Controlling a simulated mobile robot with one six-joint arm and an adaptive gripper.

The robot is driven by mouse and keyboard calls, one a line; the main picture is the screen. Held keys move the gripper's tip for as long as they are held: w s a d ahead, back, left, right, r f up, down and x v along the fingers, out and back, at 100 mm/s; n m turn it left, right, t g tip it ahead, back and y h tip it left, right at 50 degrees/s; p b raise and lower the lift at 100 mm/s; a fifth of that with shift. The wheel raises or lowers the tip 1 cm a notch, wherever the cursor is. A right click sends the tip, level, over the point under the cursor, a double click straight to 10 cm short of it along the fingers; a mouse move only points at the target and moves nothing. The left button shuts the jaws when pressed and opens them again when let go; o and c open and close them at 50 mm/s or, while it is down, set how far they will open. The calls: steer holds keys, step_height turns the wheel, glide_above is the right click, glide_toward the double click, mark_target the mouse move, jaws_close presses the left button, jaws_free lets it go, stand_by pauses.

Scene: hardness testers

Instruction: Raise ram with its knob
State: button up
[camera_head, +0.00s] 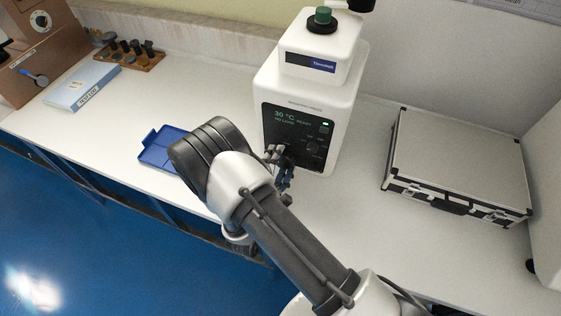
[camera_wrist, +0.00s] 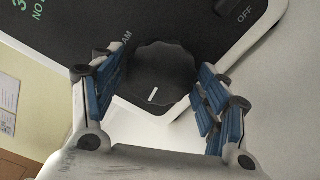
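The ram knob (camera_wrist: 157,76) is a dark, scalloped dial with a white pointer line, on the black front panel in the wrist view. A label ending in "AM" shows at its upper left, partly covered. My gripper (camera_wrist: 163,82) has its blue-padded fingers apart, one on each side of the knob. I cannot tell whether the pads touch it. In the head view my gripper (camera_head: 279,165) is at the lower left of the panel of the white tester (camera_head: 346,84) and hides the knob. The panel display (camera_head: 291,117) reads 30 °C, NO LOAD and READY.
Another dark dial (camera_head: 313,148) sits on the panel's right. A blue tray (camera_head: 152,154) lies on the bench left of the tester, partly behind my arm. A silver case (camera_head: 459,160) stands on the right. A flat test-block box (camera_head: 82,87) lies at the back left.

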steer(key=shift+o, duration=0.2)
steer(key=shift+s, duration=0.1)
steer(key=v, duration=1.1)
steer(key=shift+s+a, duration=0.15)
steer(key=shift+s, duration=0.25)
steer(key=s+d+r+m+g+h, duration=0.3)
steer(key=d+r+m+g+h, duration=0.4)
steer(key=d+r+m+g, duration=0.95)
steer(key=s+d+r+y, duration=0.5)
steer(key=s+d+y, duration=0.1)
steer(key=s+y, duration=0.25)
steer(key=s+a+r+m+t+y, duration=0.2)
steer(key=a+r+t+y, duration=0.1)
steer(key=r, duration=0.3)
steer(key=shift+s+a+t+y, duration=0.2)
steer(key=shift+s+t+y, duration=0.2)
steer(key=shift+t+y, duration=0.35)
